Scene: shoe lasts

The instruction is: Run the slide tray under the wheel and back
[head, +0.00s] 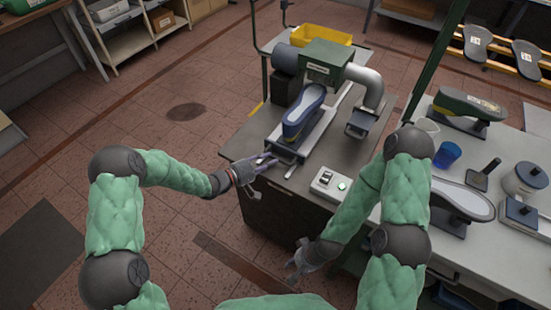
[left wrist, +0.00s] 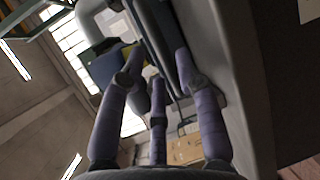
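The slide tray (head: 318,133) is a light metal plate on the grinder bench, with a blue-and-grey shoe on a last (head: 302,113) on it. A green machine head (head: 323,62) stands just behind the shoe; its wheel is not clear to see. My left gripper (head: 266,165) is at the tray's front end, by its handle (head: 290,168). In the left wrist view its three purple fingers (left wrist: 158,85) are extended and apart, with a thin dark loop beyond them; contact is unclear. My right gripper (head: 298,264) hangs low before the bench, fingers spread, empty.
A control box (head: 330,184) with a lit green button sits at the bench's front right. A yellow bin (head: 320,35) stands behind the machine. The right-hand table holds a blue cup (head: 447,155), a green shoe (head: 468,103) and other items.

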